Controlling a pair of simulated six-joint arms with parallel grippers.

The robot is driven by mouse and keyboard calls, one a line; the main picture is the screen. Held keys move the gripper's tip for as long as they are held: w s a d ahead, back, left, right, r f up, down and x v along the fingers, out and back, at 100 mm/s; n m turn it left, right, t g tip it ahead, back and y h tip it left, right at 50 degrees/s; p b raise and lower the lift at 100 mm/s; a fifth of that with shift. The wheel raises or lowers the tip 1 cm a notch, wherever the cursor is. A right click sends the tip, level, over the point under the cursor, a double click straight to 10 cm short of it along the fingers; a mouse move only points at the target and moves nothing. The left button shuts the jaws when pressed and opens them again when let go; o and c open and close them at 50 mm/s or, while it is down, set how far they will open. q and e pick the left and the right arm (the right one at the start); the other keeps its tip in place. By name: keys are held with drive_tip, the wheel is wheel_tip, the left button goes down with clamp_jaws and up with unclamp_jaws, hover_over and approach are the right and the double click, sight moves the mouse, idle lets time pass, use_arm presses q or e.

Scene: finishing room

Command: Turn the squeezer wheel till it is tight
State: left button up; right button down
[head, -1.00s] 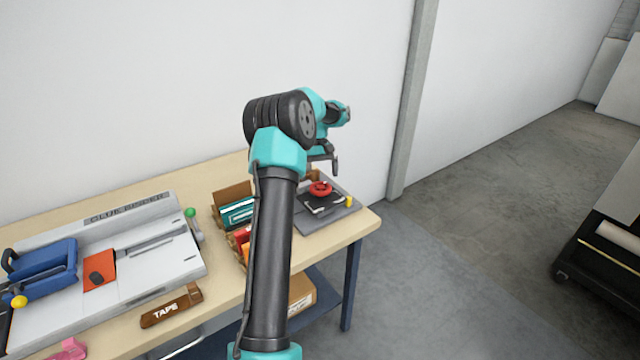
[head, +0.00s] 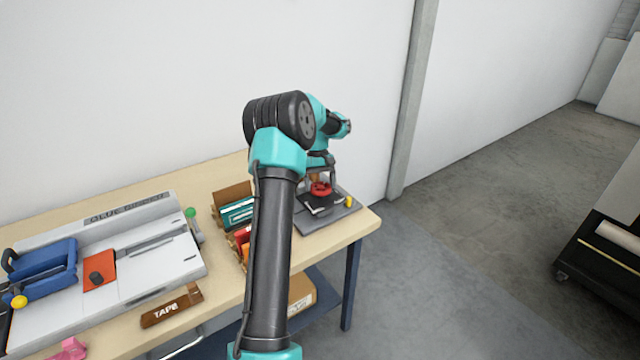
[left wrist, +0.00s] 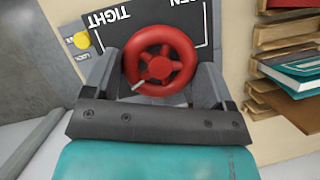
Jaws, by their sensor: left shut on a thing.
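The red squeezer wheel (head: 320,190) sits on a black plate (head: 314,207) at the right end of the bench. In the left wrist view the wheel (left wrist: 158,68) is seen from above, with a white pointer at its lower left. The black plate there reads TIGHT on the left and a partly hidden word ending in EN on the right. My left gripper (head: 320,184) points down over the wheel, its fingers on opposite sides of the rim, shut on it. My right gripper is not in view.
A yellow knob (head: 349,201) stands beside the plate on the grey base. Boxes holding books (head: 236,212) stand left of it, close to my arm. A glue-board machine (head: 160,278) and a brown TAPE block (head: 171,305) lie further left.

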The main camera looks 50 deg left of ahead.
use_arm(q)
drive_tip(key=shift+c, duration=0.8)
drive_tip(key=m, duration=0.2)
drive_tip(key=m+g+y, duration=0.1)
drive_tip(key=m, duration=0.1)
drive_tip(key=shift+w+d+m, duration=0.1)
drive_tip(key=shift+w+m, duration=0.05)
drive_tip(key=shift+m, duration=0.15)
drive_tip(key=o, duration=0.9)
drive_tip(key=shift+c, duration=0.2)
drive_tip(key=shift+r+g, duration=0.1)
drive_tip(key=shift+g, duration=0.2)
drive_tip(key=v, duration=1.7)
drive_tip(key=shift+r, duration=0.15)
